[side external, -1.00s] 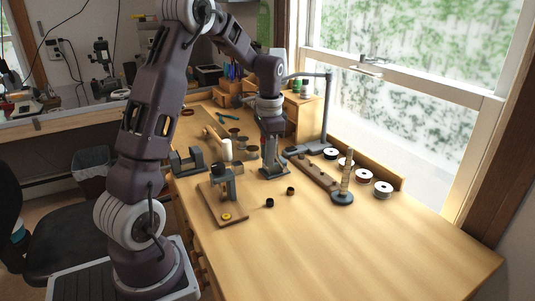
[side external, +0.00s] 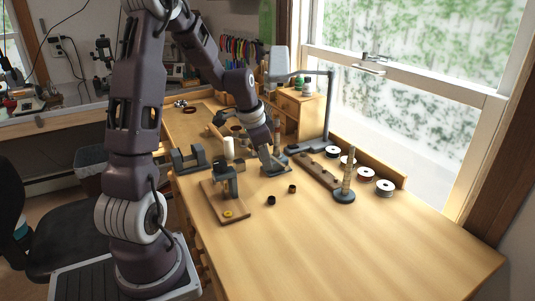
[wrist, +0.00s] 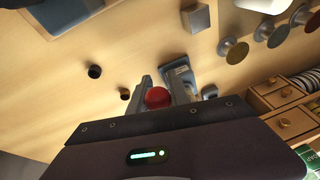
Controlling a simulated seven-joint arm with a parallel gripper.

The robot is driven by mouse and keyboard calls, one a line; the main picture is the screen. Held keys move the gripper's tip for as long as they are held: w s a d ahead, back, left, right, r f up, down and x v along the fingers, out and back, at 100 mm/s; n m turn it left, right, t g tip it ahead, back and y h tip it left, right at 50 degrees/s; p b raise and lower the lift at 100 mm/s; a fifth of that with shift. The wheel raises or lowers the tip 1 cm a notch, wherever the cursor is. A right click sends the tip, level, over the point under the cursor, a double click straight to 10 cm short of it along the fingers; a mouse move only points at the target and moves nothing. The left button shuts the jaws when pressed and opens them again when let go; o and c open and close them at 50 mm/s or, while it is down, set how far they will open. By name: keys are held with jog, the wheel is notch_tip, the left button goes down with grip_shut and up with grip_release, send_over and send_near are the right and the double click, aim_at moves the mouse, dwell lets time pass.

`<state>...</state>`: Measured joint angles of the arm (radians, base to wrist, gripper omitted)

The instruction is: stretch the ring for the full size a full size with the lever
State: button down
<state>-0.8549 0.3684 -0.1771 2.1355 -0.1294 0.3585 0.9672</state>
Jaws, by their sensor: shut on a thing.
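The ring stretcher stands on a grey base (side external: 277,170) near the middle of the bench, with a thin upright post (side external: 277,133) beside my gripper (side external: 267,150). My gripper is tilted, low over the stretcher. In the wrist view my gripper (wrist: 165,88) has its fingers around a red ball knob (wrist: 158,98), which looks like the lever's end. Part of the grey stretcher (wrist: 180,72) shows just beyond the fingers. The rest of the lever is hidden by my gripper. I cannot make out a ring on the stretcher.
A wooden board with a clamp (side external: 229,185) stands front left. Two small dark cups (side external: 271,200) (side external: 292,189) sit in front of the stretcher. A tapered mandrel (side external: 347,168) and spools (side external: 384,188) stand to the right. The front right bench is clear.

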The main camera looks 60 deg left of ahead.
jog(key=shift+s+f, duration=0.3)
jog(key=shift+f, duration=0.35)
jog(key=shift+s+f, duration=0.3)
jog(key=shift+f, duration=0.35)
jog(key=shift+w+d, duration=0.1)
dwell(0.4)
jog(key=c, duration=1.2)
grip_release()
jog(key=shift+c, duration=0.2)
jog(key=shift+r, duration=0.1)
